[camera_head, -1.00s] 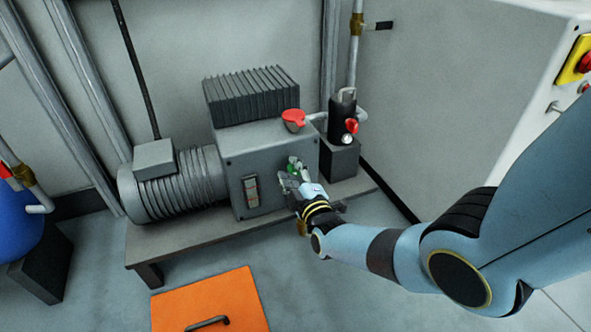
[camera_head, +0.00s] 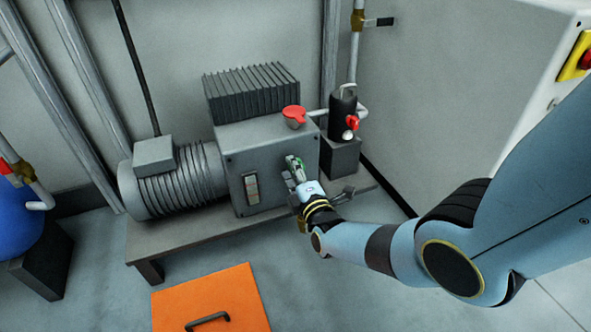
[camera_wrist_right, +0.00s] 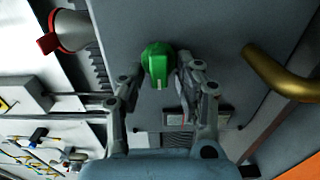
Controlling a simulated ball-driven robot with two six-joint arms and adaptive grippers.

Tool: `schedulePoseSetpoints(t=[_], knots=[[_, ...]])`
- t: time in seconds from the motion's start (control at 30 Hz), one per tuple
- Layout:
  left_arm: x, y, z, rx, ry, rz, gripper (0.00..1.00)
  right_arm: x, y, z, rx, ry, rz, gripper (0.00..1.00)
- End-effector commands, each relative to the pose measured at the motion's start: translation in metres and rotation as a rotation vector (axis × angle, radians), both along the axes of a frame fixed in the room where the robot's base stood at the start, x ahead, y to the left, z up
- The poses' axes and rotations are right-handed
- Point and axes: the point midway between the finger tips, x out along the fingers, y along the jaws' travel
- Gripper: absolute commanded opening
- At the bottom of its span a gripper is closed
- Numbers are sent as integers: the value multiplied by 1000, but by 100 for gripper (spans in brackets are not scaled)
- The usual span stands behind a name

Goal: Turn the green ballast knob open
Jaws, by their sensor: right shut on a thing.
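The green ballast knob (camera_wrist_right: 158,62) sits on the face of the grey pump housing (camera_head: 268,150). It has a short white mark on its edge in the right wrist view. My left gripper is in neither view.
A red cap (camera_head: 294,113) stands on top of the pump, with a black cylinder with a red valve (camera_head: 352,122) to its right. In the wrist view a brass elbow (camera_wrist_right: 283,75) is close right of my fingers. An orange panel (camera_head: 215,295) lies on the floor.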

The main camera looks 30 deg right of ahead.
Motion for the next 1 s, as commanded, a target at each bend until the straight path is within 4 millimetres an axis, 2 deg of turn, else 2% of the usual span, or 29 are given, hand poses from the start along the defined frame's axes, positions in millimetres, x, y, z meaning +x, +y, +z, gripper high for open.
schedulePoseSetpoints(t=[0.23, 0.27, 0.4, 0.67, 0.77, 0.87, 1.0], knots=[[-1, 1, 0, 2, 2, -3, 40, 0, -4, 3, -5, -8, -5, 2], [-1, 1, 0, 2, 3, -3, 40, 0, -4, 3, -5, -8, -5, 35], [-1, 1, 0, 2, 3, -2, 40, 1, -3, 3, -3, -7, -3, 53], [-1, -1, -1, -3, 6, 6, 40, 0, -1, 1, -1, -4, -1, 55], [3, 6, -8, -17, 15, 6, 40, -4, 0, 1, 0, -3, -1, 55], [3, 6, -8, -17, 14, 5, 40, -16, 3, 0, 1, -1, -1, 55], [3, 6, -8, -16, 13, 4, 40, -46, 9, 0, 1, -1, -1, 55]])
